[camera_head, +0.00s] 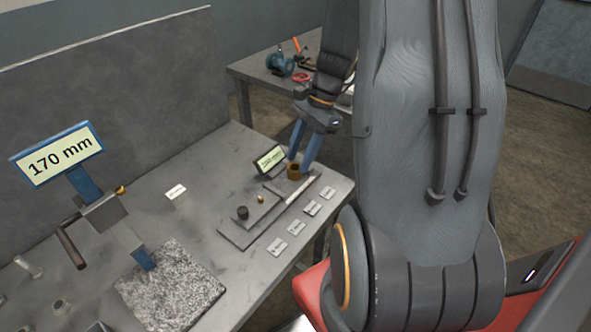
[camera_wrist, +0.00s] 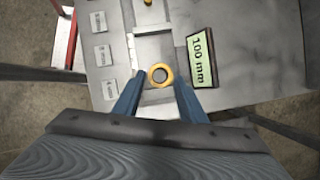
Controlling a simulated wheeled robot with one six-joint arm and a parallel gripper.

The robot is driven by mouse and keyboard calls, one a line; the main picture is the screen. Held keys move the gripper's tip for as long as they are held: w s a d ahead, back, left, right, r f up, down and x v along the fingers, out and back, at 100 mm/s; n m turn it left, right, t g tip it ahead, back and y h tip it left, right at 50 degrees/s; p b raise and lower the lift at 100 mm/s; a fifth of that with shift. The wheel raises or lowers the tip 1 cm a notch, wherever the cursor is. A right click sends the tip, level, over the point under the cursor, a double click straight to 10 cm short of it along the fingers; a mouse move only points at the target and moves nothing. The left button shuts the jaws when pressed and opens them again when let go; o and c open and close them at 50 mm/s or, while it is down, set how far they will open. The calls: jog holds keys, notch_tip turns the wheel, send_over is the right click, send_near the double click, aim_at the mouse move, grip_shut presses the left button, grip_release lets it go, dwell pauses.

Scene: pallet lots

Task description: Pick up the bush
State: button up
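The bush is a bronze-coloured ring (camera_head: 294,172) standing on the far end of a grey plate near the table's right side. The wrist view shows it from above as a gold ring (camera_wrist: 151,75) with a dark hole. My gripper (camera_head: 299,164) has two blue fingers pointing down at the bush. In the wrist view my gripper (camera_wrist: 160,84) is open, with one finger on each side of the bush and a gap visible beside it. I cannot tell how far down the fingertips reach along it.
A display reading 100 mm (camera_wrist: 201,59) stands close beside the bush. A dark cylinder (camera_head: 242,213) and a small brass part (camera_head: 261,199) sit nearer on the plate. Several label cards (camera_head: 296,228) line the table edge. A granite slab (camera_head: 172,290) and 170 mm sign (camera_head: 60,157) are at left.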

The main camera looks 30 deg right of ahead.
aim_at(295, 172)
jog(key=shift+x, duration=1.35)
jog(key=c, duration=1)
jog(key=shift+o, duration=0.2)
